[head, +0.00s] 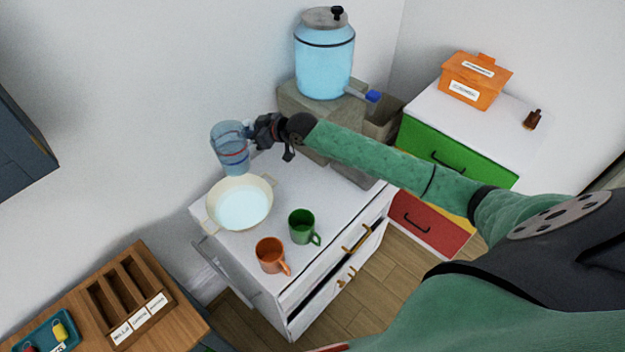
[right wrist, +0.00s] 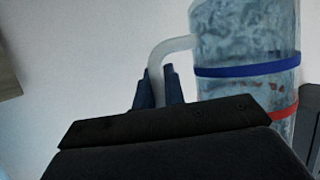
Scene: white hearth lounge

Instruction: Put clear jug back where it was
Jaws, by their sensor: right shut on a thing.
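The clear jug (head: 231,152) is a see-through cup shape with a blue band and a red band. My right gripper (head: 252,131) is shut on its handle, and the jug is upright or nearly so, behind the cream pot on the white cabinet. I cannot tell whether its base touches the cabinet top. In the right wrist view the fingers (right wrist: 160,88) are on the pale handle, with the jug (right wrist: 245,45) to the right. My left gripper is not in view.
The cream pot (head: 212,214) holds pale liquid. A green mug (head: 301,228) and an orange mug (head: 270,256) stand in front on the white cabinet (head: 338,211). A large water dispenser (head: 325,65) with a blue tap stands on a grey block behind the arm. A wooden tray (head: 125,300) is at lower left.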

